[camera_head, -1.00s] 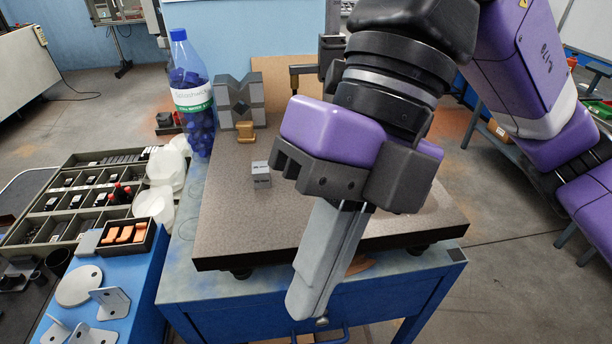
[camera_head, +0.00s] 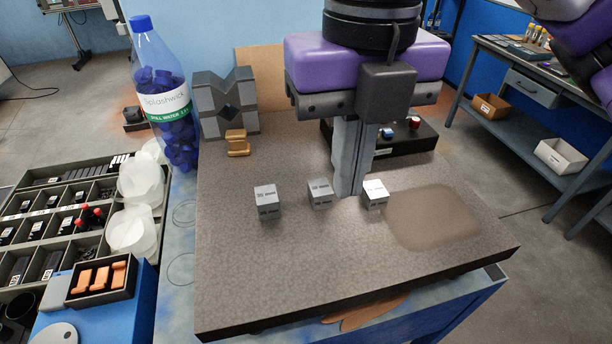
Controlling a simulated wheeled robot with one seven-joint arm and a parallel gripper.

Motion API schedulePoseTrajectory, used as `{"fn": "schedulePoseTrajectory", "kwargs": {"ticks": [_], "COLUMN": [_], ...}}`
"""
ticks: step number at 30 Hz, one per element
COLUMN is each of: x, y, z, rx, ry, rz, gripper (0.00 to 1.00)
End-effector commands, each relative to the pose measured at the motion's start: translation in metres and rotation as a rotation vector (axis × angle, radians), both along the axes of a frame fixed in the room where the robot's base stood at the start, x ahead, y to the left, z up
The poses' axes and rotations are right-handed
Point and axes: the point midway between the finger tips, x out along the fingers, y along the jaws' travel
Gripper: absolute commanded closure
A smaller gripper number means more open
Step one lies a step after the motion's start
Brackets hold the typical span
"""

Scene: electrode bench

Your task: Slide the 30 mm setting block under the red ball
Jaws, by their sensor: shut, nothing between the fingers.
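Three small grey-white setting blocks stand on the granite plate: a left block (camera_head: 267,201), a middle block (camera_head: 320,193) and a right block (camera_head: 375,194). Their dark markings are too small to read, so I cannot tell which is the 30 mm one. My gripper (camera_head: 347,190) points down with its fingers together and empty, between the middle and right blocks. I cannot tell whether it touches either. A small red thing (camera_head: 413,122), perhaps the red ball, shows at a dark base behind my gripper; the room under it is unclear.
The granite plate (camera_head: 270,280) has free room in front of the blocks, and a dull patch (camera_head: 432,217) at right. A V-block (camera_head: 226,103), an orange-tan piece (camera_head: 237,142) and a water bottle (camera_head: 162,95) stand back left. The dark base (camera_head: 395,143) stands behind my gripper.

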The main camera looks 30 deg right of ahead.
Motion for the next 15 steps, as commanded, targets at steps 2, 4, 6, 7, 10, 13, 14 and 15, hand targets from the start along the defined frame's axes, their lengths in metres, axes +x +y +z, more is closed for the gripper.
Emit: {"fn": "schedulePoseTrajectory", "kwargs": {"ticks": [2, 4, 6, 7, 10, 13, 14, 15], "x": [0.0, 0.0, 0.0, 0.0, 0.0, 0.0, -0.001, -0.001], "y": [-0.001, -0.002, -0.002, -0.002, -0.001, -0.001, -0.001, -0.001], "z": [0.0, -0.002, -0.006, -0.009, -0.023, -0.042, -0.048, -0.056], "rx": [-0.006, -0.007, -0.008, -0.007, -0.005, -0.004, -0.004, -0.004], "ry": [-0.001, -0.002, -0.001, -0.002, 0.0, 0.002, 0.001, 0.002], "rz": [-0.004, -0.005, -0.004, -0.004, -0.004, -0.004, -0.004, -0.003], "gripper": [1.0, 1.0, 1.0, 1.0, 1.0, 1.0, 1.0, 1.0]}}
